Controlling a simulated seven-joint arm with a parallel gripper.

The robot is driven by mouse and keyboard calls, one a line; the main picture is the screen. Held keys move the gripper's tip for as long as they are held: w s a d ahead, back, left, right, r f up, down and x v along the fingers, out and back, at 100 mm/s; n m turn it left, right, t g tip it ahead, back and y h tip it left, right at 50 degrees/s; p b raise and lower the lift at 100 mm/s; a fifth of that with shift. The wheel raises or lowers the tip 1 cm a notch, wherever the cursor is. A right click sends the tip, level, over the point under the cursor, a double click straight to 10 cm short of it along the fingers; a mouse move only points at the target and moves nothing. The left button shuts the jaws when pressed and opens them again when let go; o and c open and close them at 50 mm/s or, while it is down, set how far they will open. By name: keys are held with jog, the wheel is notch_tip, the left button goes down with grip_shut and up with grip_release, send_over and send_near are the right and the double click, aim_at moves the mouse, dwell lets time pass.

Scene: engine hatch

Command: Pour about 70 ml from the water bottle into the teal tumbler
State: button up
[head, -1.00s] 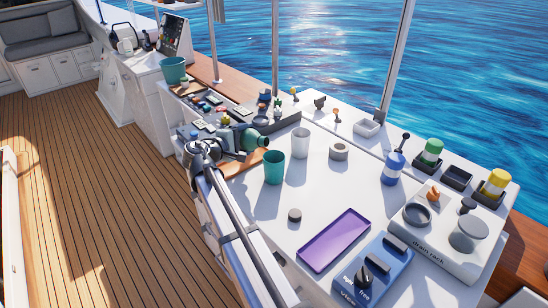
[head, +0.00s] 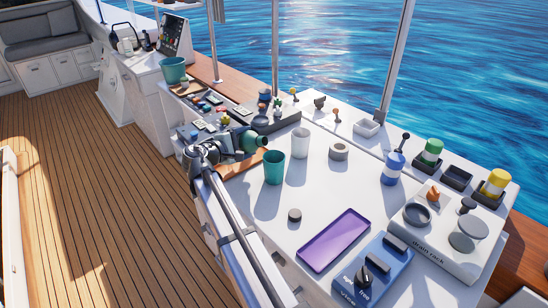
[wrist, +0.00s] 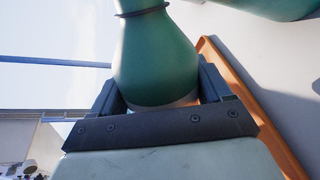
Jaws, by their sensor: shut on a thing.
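The water bottle (head: 251,141), green-teal, is in my gripper (head: 236,147) at the left edge of the white counter. It looks tipped far over, with its mouth end pointing right, above and just left of the teal tumbler (head: 273,168). The tumbler stands upright on the counter. In the wrist view my gripper (wrist: 165,108) is shut around the bottle (wrist: 155,55), and part of a teal thing, probably the tumbler (wrist: 285,6), shows at the top right. I cannot see any water stream, or the level in the tumbler.
A white cup (head: 300,142) and a grey ring (head: 339,151) stand right of the tumbler. An orange-brown board (head: 233,170) lies below the gripper. A dark puck (head: 295,215), purple tray (head: 335,240) and drain rack (head: 460,250) are farther right. Counter between them is clear.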

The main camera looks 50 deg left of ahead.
aim_at(244, 138)
jog(key=shift+w+d+f+n+t+h, duration=0.2)
jog(key=shift+d+n+t+h, duration=0.15)
jog(key=shift+n, duration=0.65)
jog(key=r, duration=0.2)
jog(key=r+n, duration=0.1)
jog(key=shift+d, duration=0.3)
jog(key=shift+d+r, duration=0.1)
jog(key=shift+r, duration=0.15)
jog(key=shift+w+d+n+t+h, duration=0.15)
jog(key=shift+n+h, duration=0.1)
jog(key=shift+n, duration=0.2)
jog(key=shift+s+d+n+t+h, duration=0.1)
jog(key=shift+n+h, duration=0.1)
jog(key=shift+n, duration=0.25)
jog(key=shift+a+f+n, duration=0.4)
jog(key=shift+f+n, duration=0.3)
jog(key=shift+f, duration=0.1)
jog(key=shift+a+f+n+t+h, duration=0.1)
jog(key=shift+f+n+t+h, duration=0.25)
jog(key=shift+f+n, duration=0.4)
jog(key=shift+a+n+t, duration=0.1)
jog(key=shift+n+t, duration=0.45)
jog(key=shift+n, duration=1.2)
